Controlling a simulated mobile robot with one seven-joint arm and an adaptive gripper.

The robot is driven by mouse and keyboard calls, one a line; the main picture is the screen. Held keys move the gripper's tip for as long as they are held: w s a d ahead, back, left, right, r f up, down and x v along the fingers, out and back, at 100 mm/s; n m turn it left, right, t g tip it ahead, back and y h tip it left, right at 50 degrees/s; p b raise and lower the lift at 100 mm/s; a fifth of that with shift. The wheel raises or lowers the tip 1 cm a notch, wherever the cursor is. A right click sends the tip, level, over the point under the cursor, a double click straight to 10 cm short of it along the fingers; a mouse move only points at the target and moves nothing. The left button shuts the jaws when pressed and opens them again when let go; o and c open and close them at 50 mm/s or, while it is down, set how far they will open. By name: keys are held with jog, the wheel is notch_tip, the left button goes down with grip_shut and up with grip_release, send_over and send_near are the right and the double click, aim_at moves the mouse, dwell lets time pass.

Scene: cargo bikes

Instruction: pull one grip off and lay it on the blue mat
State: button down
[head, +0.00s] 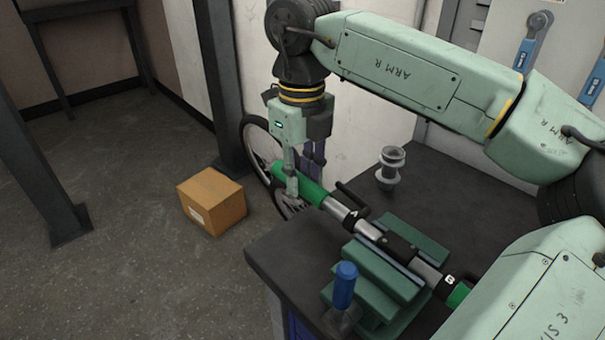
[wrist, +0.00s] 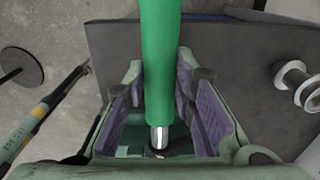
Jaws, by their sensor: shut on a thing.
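A silver handlebar (head: 343,211) with black clamps lies across the bench in a green vise (head: 385,262). One green grip (head: 312,191) is at its far left end; another green grip (head: 458,295) is at the near right end, partly hidden by my arm. My gripper (head: 293,186) points down and is shut on the left grip. In the wrist view the held grip (wrist: 160,65) runs between the purple-padded fingers (wrist: 158,112), with a short bright metal piece (wrist: 158,138) below it. I cannot make out a blue mat in either view.
The dark bench (head: 430,180) carries a grey spool-like part (head: 390,167) behind the bar. A blue handle (head: 345,284) stands upright before the vise. A cardboard box (head: 212,201) is on the floor at left, near a bicycle wheel (head: 262,145) and steel posts.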

jog(key=shift+w+a+p, duration=0.4)
jog(key=shift+w+a, duration=1.1)
jog(key=shift+a, duration=0.05)
jog(key=shift+w+a+p, duration=0.65)
jog(key=shift+w+a, duration=0.95)
jog(key=shift+r, duration=0.1)
jog(key=shift+w+a+r+p, duration=0.2)
jog(key=shift+r+p, duration=0.55)
jog(key=shift+r, duration=0.05)
jog(key=shift+w+a+r+p, duration=0.15)
jog(key=shift+r+p, duration=0.55)
jog(key=shift+r, duration=0.1)
jog(key=shift+w+a+r+p, duration=0.2)
jog(key=shift+r+p, duration=0.55)
jog(key=shift+r, duration=0.05)
